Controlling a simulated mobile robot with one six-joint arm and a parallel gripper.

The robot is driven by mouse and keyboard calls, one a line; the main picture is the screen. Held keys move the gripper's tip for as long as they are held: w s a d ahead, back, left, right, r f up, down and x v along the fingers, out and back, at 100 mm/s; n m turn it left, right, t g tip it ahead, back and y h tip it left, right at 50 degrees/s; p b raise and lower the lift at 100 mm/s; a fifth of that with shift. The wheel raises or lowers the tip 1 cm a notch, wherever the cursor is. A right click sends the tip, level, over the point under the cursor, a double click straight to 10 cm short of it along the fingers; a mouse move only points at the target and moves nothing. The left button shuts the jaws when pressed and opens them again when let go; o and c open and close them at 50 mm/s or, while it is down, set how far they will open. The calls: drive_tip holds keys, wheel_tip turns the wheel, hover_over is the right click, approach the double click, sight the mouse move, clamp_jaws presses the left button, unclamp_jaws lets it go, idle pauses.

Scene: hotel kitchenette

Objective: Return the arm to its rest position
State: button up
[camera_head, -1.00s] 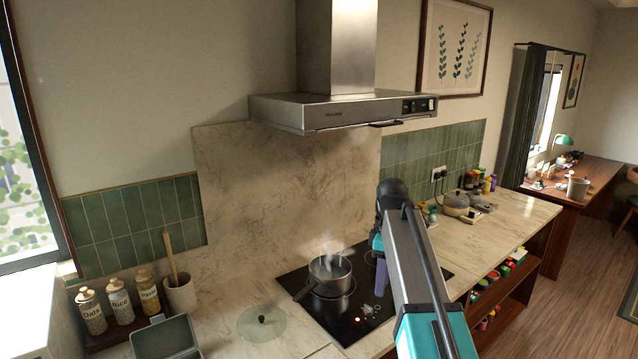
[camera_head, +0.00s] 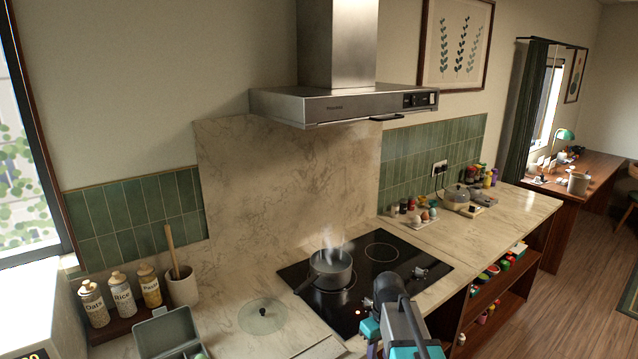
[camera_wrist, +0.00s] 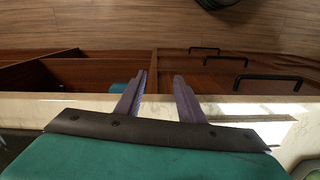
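My arm (camera_head: 402,318) is at the bottom of the head view, in front of the hob, folded low with a dark joint uppermost. My gripper is not clearly visible there. In the wrist view my gripper (camera_wrist: 160,88) has its two fingers spread apart with nothing between them. It points past the pale counter edge (camera_wrist: 70,102) toward wooden cabinet fronts and the floor.
A steaming pot (camera_head: 330,270) stands on the black hob (camera_head: 400,268). A glass lid (camera_head: 262,317) lies on the counter to its left. Labelled jars (camera_head: 122,300) stand at left. The range hood (camera_head: 340,105) hangs above. Open shelves (camera_head: 490,300) are at right.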

drive_tip(key=s+f+m+g+b, duration=0.2)
drive_tip(key=s+f+b, duration=0.3)
drive_tip(key=s+f, duration=1.3)
drive_tip(key=s+f+m+g+b, duration=0.3)
drive_tip(key=s+f+b, duration=0.3)
drive_tip(key=s+f, duration=1.2)
wheel_tip(320, 180, down, 7)
drive_tip(key=shift+s+m+g, duration=0.2)
drive_tip(key=shift+m+g, duration=0.1)
drive_tip(key=shift+a, duration=0.1)
drive_tip(key=shift+c, duration=0.5)
